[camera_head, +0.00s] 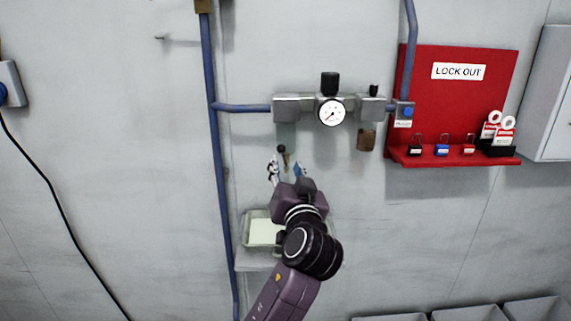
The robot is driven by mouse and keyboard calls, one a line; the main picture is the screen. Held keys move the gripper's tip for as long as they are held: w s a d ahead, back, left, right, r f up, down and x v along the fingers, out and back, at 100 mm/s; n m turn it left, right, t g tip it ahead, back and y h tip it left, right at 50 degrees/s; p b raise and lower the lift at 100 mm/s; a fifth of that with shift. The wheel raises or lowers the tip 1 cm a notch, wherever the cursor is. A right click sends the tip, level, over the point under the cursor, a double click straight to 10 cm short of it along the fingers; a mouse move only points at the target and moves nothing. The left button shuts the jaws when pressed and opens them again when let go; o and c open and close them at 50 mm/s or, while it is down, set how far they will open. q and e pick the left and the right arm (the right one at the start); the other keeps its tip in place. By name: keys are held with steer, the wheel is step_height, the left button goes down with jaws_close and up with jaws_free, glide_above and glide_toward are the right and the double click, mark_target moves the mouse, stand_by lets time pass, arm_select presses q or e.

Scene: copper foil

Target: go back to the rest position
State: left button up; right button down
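My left gripper (286,170) is in front of the wall, below the pipe assembly. Its two fingers stand apart, so it looks open. My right gripper is not in view.
A regulator assembly with a round gauge (331,112) is above the gripper on a blue pipe (219,190). A pale tray (247,240) sits on a small shelf, partly behind my arm. A red lock-out board (425,90) holds padlocks and tags. Grey bins (470,314) line the bottom right.

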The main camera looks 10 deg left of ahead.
arm_select(q)
steer(key=s+a+f+g+h, duration=0.1)
steer(key=s+a+f+g, duration=0.15)
steer(key=s+f, duration=0.45)
steer(key=s+a+f+g+h, duration=0.1)
steer(key=s+a+f+g, duration=0.15)
steer(key=f, duration=0.95)
steer(key=s+a+f+g+h, duration=0.1)
steer(key=s+a+f+g, duration=0.15)
steer(key=s+f, duration=0.45)
steer(key=s+a+f+m+g+h, duration=0.1)
steer(key=s+f+g, duration=0.1)
steer(key=s+f, duration=0.5)
steer(key=s+a+f+g+h, duration=0.1)
steer(key=s+f+g, duration=0.15)
steer(key=s, duration=0.75)
steer(key=s+a+f+m+g+h, duration=0.1)
steer(key=s+f+g, duration=0.1)
steer(key=s+f, duration=0.5)
steer(key=s+f+g, duration=0.1)
steer(key=s+f, duration=0.1)
steer(key=f, duration=1.1)
steer(key=s+f, duration=0.2)
steer(key=f, duration=1)
steer(key=s+a+f+g, duration=0.1)
steer(key=s+a+f, duration=0.1)
steer(key=s+f, duration=1.3)
steer(key=shift+s+a, duration=0.35)
steer(key=shift+s, duration=0.6)
